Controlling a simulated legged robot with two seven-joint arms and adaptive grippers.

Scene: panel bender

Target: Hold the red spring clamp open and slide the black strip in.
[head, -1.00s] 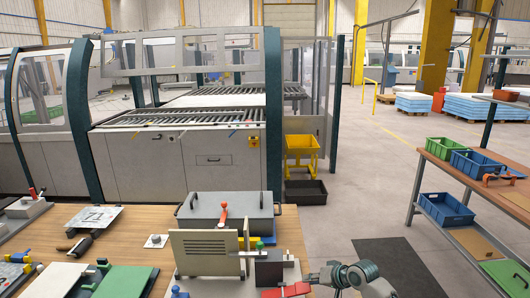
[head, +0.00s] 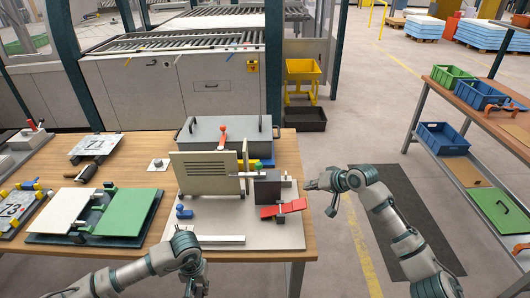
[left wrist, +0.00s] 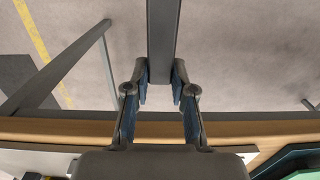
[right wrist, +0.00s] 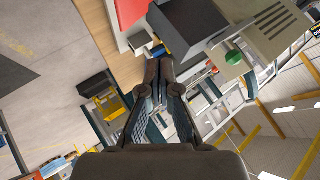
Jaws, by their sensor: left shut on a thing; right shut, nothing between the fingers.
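The red spring clamp (head: 283,208) sits on the pale base plate (head: 240,212), in front of a dark block (head: 267,187). The clamp also shows at the top of the right wrist view (right wrist: 131,12). My left gripper (head: 196,281) is low at the table's front edge, shut on the black strip (left wrist: 163,40), which runs out between its fingers in the left wrist view. The strip is hard to make out in the head view. My right gripper (head: 311,185) is shut and empty, just right of the block and clamp, apparently apart from them.
An upright beige vented panel (head: 208,170) stands on the plate. A white bar (head: 217,240) lies along its front. A grey lidded box (head: 225,136) is behind. White and green panels (head: 130,212) lie left.

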